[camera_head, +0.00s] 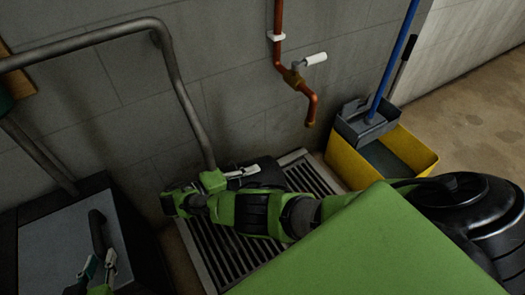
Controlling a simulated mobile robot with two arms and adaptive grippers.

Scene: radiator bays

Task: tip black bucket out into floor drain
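The floor drain (205,262) is a metal grate along the wall, partly covered by my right arm. A black object (266,174), which may be the black bucket, shows at the drain's back edge behind that arm. Its opening and tilt cannot be made out. My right gripper (242,172) is beside it, its pale finger against or in front of the black surface. Whether it grips is unclear. My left gripper (100,266) is at the lower left, its fingers apart with no object visible between them, just below a black handle (97,231).
The handle is over a grey-topped, black-edged box (60,250). A yellow mop bucket (349,168) with a blue-handled mop (395,62) stands right of the drain. A copper pipe with tap (292,76) and a grey pipe rail (180,85) run along the wall. Floor is clear at far right.

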